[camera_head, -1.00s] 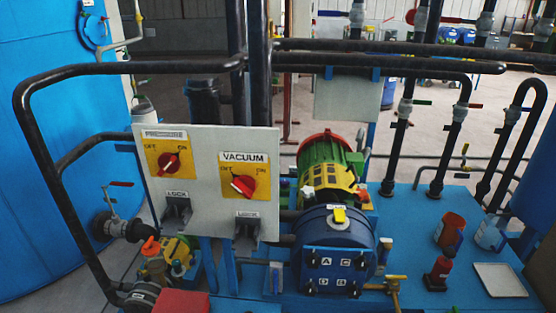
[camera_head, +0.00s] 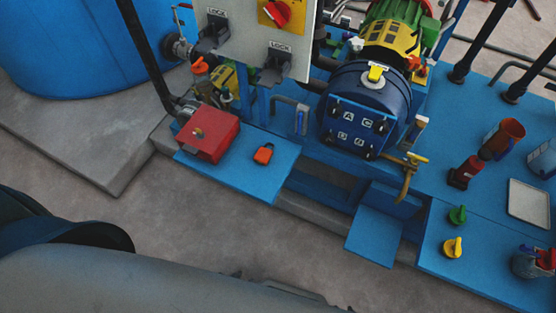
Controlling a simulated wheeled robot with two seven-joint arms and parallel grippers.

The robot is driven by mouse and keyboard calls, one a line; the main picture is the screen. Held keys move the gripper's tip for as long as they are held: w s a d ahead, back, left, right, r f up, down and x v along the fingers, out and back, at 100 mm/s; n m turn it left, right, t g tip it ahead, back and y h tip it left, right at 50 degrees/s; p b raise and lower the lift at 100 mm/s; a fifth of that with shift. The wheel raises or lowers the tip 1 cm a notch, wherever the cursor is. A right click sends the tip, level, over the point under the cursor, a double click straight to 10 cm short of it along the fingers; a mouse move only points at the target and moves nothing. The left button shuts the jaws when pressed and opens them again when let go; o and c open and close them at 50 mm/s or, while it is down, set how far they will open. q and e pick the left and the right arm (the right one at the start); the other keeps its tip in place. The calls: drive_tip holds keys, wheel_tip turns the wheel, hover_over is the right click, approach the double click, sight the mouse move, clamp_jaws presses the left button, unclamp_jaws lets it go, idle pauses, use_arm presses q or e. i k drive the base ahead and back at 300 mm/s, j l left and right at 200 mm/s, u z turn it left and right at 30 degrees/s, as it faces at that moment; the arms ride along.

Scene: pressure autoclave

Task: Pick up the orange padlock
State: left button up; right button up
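The orange padlock (camera_head: 264,153) lies on a low blue shelf (camera_head: 275,177) in the head view, a little left of the middle. It is just right of a red box (camera_head: 208,134) and apart from it. Its top shows a dark part; the detail is too small to tell. Neither of my grippers is in view. Large grey and dark shapes, likely parts of my own body, fill the bottom left.
A grey panel (camera_head: 238,42) with lock brackets stands behind the shelf. A blue round vessel (camera_head: 358,120) stands to the right. A green knob (camera_head: 457,215), a yellow knob (camera_head: 453,248) and a white tray (camera_head: 529,203) are at the right. Floor in front is clear.

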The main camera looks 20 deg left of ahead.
sight(263, 155)
drive_tip(key=l+u, duration=0.15)
drive_tip(key=l, duration=0.45)
drive_tip(key=k+l+u, duration=0.15)
drive_tip(key=l, duration=0.4)
drive_tip(key=l+u, duration=0.15)
drive_tip(key=l, duration=0.45)
